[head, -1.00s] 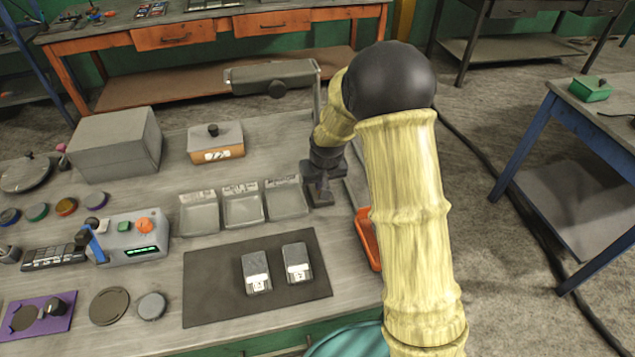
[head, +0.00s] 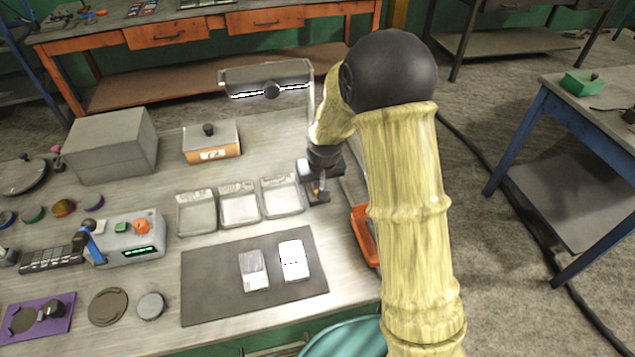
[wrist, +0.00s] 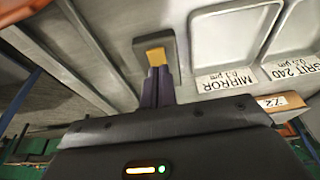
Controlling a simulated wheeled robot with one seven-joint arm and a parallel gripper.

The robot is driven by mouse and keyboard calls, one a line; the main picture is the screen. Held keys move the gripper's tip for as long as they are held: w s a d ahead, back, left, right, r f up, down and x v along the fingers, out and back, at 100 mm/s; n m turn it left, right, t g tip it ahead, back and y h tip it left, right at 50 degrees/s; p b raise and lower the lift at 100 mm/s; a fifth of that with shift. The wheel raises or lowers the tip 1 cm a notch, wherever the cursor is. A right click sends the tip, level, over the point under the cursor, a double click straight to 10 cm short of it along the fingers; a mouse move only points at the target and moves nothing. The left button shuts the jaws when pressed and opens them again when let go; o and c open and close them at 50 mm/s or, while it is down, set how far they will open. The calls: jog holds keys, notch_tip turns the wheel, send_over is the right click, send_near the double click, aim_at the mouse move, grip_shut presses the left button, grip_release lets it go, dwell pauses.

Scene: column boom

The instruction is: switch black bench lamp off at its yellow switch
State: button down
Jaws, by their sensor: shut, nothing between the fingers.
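The black bench lamp (head: 266,76) has a long dark head on a thin post. A bright white strip shows along its underside, so it is lit. Its yellow switch (wrist: 155,54) sits on a dark base plate on the bench, in the wrist view. My gripper (wrist: 158,72) is shut and empty, with its fingertips right at the near edge of the switch. I cannot tell whether they touch it. In the head view my gripper (head: 317,187) is at the lamp's base, and my arm hides part of the post.
Several pale trays (head: 239,207) stand left of my gripper. An orange tray (head: 364,235) lies to its right near the bench edge. A dark mat (head: 210,285) with two small blocks is in front. A grey box (head: 112,146) and an orange-fronted box (head: 211,142) stand farther back.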

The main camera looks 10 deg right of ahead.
jog(key=v, duration=1.2)
jog(key=shift+s, duration=0.2)
jog(key=shift+d+b, duration=0.1)
jog(key=shift+b, duration=0.45)
